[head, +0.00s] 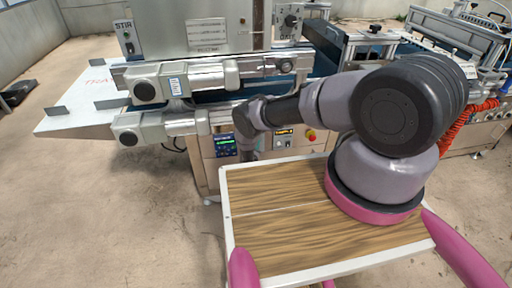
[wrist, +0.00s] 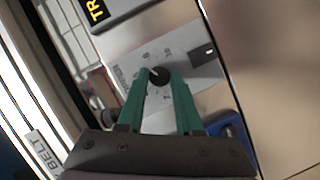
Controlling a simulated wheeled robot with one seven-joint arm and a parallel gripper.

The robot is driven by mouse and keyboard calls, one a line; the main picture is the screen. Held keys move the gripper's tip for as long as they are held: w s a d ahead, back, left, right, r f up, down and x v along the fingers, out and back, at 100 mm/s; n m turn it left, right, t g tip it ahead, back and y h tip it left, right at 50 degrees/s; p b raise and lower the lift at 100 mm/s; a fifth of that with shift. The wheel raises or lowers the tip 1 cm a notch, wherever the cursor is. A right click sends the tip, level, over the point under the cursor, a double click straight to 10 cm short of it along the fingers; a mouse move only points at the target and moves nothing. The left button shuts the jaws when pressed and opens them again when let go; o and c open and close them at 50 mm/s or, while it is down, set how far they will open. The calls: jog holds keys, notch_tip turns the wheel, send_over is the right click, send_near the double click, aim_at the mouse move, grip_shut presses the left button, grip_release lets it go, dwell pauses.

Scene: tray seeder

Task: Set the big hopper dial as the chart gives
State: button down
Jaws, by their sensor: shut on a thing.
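In the wrist view, my gripper (wrist: 159,84) has its two green fingers shut on a small round black dial (wrist: 159,75). The dial has a white pointer line and sits on a light grey plate (wrist: 135,72) with small printed marks around it. In the head view, the end of my arm reaches down at the front control panel (head: 205,172), and the fingers and dial are hidden there.
A black knob (head: 291,20) is high on the machine, and a STIR switch (head: 130,47) is at upper left. A blue part (wrist: 232,128) is beside the right finger.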

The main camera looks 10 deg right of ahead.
dwell(0.4)
jog(key=c, duration=0.6)
grip_release()
jog(key=v, duration=1.1)
jog(key=shift+o, duration=0.2)
jog(key=shift+d, duration=0.1)
